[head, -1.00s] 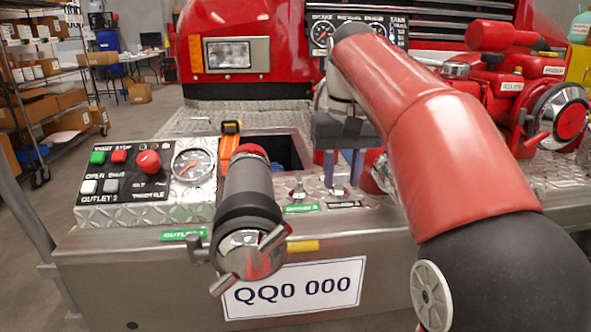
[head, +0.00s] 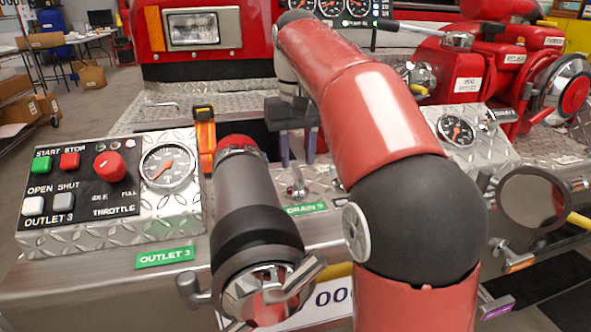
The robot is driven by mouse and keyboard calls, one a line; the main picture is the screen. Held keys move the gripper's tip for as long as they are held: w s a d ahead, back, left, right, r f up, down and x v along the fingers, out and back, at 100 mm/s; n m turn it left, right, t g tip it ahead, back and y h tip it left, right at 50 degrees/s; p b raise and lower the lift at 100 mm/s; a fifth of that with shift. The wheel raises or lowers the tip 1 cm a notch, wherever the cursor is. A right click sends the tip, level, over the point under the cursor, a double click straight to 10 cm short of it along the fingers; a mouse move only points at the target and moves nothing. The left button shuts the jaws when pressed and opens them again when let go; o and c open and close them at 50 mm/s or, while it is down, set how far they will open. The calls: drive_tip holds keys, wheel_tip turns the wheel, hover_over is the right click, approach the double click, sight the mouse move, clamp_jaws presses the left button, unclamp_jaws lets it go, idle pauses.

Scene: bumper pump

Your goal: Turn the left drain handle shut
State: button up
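The left drain handle (head: 297,184) is a small metal lever on the bumper deck, behind a green label that seems to read DRAIN 3 (head: 305,208). My gripper (head: 297,158) points down just above and behind the handle in the picture. Its two purple-grey fingers are apart with nothing seen between them. I cannot tell whether the fingertips touch the handle. My red arm hides the deck to the right of it, including most of any second drain handle.
A big outlet pipe (head: 245,195) with a metal cap stands close to the left of the handle. An orange lever (head: 205,140) and a control panel (head: 85,185) with a gauge lie further left. A red pump (head: 470,75) and a second gauge (head: 457,130) are at right.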

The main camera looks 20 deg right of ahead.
sight(298, 170)
drive_tip(key=shift+f, duration=1.5)
clamp_jaws()
